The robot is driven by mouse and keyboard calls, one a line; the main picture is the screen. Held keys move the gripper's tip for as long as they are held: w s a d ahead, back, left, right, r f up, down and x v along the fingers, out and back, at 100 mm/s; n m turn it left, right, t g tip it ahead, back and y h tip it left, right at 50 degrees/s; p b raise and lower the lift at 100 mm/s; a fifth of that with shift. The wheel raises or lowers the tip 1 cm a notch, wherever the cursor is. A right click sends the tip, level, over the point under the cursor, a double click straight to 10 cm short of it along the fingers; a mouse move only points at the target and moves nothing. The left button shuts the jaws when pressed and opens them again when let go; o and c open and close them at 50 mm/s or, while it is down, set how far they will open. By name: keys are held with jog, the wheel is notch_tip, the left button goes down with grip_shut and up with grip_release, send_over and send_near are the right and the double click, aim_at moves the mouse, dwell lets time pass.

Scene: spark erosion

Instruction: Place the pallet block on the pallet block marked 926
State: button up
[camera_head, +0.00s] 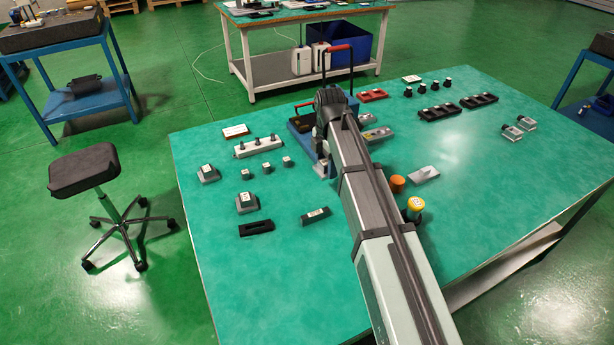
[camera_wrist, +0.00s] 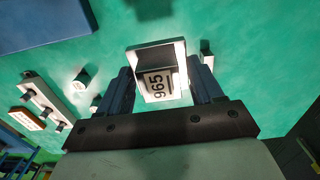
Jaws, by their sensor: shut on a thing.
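My gripper (camera_wrist: 162,92) is shut on a pallet block (camera_wrist: 160,75), a pale-topped block with a label reading 965 in the wrist view. The block is between my two dark blue fingers, above the green table. In the head view my arm hides most of the gripper and the held block. Two grey blocks with white labels, one nearer the back (camera_head: 208,174) and one nearer the front (camera_head: 246,203), stand on the left of the table. Their numbers are too small to read, so I cannot tell which block is marked 926.
A black slotted block (camera_head: 256,228) and a dark bar (camera_head: 315,215) lie in front. Orange (camera_head: 397,184) and yellow (camera_head: 414,208) cylinders stand right of my arm. The right front table is clear.

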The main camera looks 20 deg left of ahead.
aim_at(245, 197)
jog(key=shift+a+r, duration=0.1)
jog(key=shift+r, duration=0.15)
jog(key=s+a+r+n, duration=0.1)
jog(key=s+a+r, duration=0.1)
jog(key=s+a, duration=0.7)
jog(key=s+a+r+n, duration=0.2)
jog(key=s+a, duration=0.2)
jog(key=a, duration=0.8)
jog(key=shift+w+f+m, duration=0.1)
jog(key=shift+f+m, duration=0.75)
jog(key=shift+f, duration=1.6)
jog(key=shift+f+m, duration=0.85)
jog(key=shift+f, duration=1.55)
jog(key=o, duration=1.4)
jog(key=shift+f, duration=0.15)
jog(key=shift+o, duration=0.2)
notch_tip(245, 197, up, 12)
